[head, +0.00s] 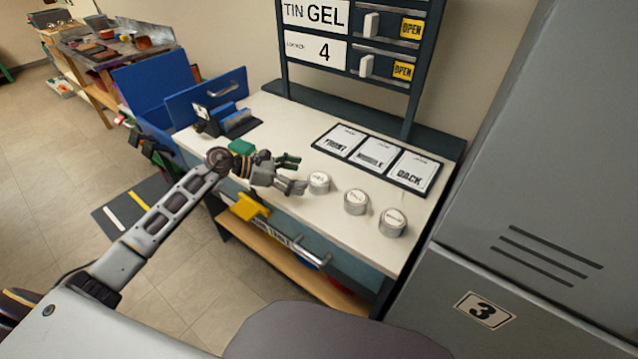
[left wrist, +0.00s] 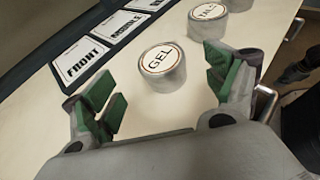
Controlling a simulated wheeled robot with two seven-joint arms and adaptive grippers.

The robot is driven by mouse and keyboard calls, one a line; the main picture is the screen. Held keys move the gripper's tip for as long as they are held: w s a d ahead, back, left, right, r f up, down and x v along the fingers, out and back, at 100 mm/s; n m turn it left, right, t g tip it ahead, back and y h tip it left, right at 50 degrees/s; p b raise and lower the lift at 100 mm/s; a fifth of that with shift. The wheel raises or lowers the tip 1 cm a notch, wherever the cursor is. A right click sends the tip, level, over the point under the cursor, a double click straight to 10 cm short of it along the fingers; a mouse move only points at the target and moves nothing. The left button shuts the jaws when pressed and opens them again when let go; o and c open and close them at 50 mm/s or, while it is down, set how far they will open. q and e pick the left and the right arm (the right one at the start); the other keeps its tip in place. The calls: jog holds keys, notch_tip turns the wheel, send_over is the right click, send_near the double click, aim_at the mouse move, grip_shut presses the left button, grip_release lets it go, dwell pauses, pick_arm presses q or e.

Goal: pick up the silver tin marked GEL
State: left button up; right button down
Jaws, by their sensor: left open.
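The silver tin marked GEL (left wrist: 163,77) stands upright on the white bench top, and its lid label reads clearly in the left wrist view. In the head view it is the leftmost tin (head: 319,183) of a row of three. My left gripper (head: 297,173) is open just to the left of this tin. In the left wrist view the tin stands ahead of and between the spread green-padded fingers (left wrist: 165,95), with bare bench showing around it. It is not gripped. My right gripper is not in view.
Two similar tins, a middle one (head: 356,202) and a right one (head: 392,223), stand beside it. Behind them lies a dark board (head: 433,160) with FRONT, MIDDLE and BACK cards. A blue clamp-like item (head: 235,122) is at the left. A grey locker (head: 540,190) bounds the right.

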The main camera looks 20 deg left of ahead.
aim_at(314, 178)
pick_arm(q)
jog(key=shift+x, duration=1)
jog(key=shift+x, duration=2.6)
jog(key=shift+f, duration=0.2)
jog(key=c, duration=1.2)
